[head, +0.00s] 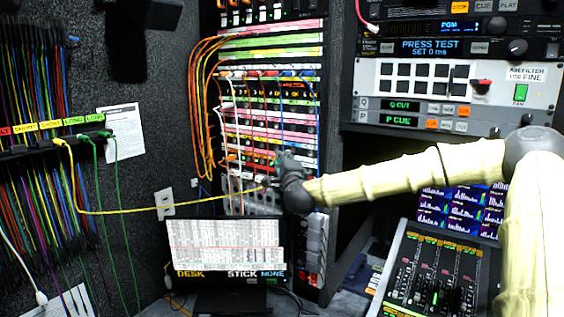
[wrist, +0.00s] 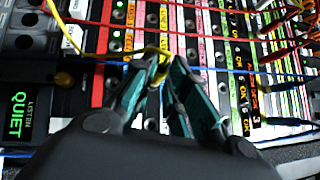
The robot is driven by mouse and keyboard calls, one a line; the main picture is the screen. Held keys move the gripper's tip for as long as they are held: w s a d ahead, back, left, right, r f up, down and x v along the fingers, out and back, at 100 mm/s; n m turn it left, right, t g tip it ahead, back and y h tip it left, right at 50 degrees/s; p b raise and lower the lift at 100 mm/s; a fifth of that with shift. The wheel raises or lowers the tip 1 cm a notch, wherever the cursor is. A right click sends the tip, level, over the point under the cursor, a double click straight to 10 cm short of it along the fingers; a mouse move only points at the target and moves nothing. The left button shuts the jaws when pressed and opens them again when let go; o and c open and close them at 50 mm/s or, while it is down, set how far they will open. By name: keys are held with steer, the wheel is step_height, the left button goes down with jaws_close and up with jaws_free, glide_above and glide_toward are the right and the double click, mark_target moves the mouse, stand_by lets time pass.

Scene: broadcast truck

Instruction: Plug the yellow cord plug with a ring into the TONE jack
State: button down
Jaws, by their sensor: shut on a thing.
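The yellow cord (head: 170,208) runs from the hook rack at left, sags, and rises to my gripper (head: 276,178) at the lower part of the patch panel (head: 290,143). In the wrist view, my gripper (wrist: 166,78) has its teal fingers closed around a yellow plug (wrist: 153,56) with the cord looping at their tips. The fingers hide most of the plug; I cannot make out its ring or whether its tip is inside a jack. Rows of labelled jacks lie just beyond. I cannot read a TONE label in either view.
Orange cords (head: 203,110) hang along the panel's left side, and red, white and blue cords cross its front. A monitor (head: 226,248) stands below the gripper. A mixing console (head: 432,285) is at lower right. A lit QUIET sign (wrist: 18,115) is left in the wrist view.

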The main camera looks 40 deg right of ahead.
steer(key=shift+w+d, duration=0.2)
steer(key=shift+d, duration=0.3)
steer(key=shift+w+d, duration=0.2)
steer(key=shift+d, duration=0.3)
steer(key=c, duration=1.3)
jaws_free()
steer(key=shift+c, duration=0.2)
steer(key=s+a+p, duration=0.3)
steer(key=s+a, duration=0.1)
steer(key=a, duration=0.6)
steer(key=a+f+n+g+y+b, duration=0.1)
steer(key=a+f+n+g+y, duration=0.3)
steer(key=a+f, duration=1.1)
steer(key=a+n+y, duration=0.1)
steer(key=n+y, duration=0.2)
steer(key=n, duration=0.3)
steer(key=shift+w+a+f+n+y, duration=0.2)
steer(key=shift+w+n+y, duration=0.1)
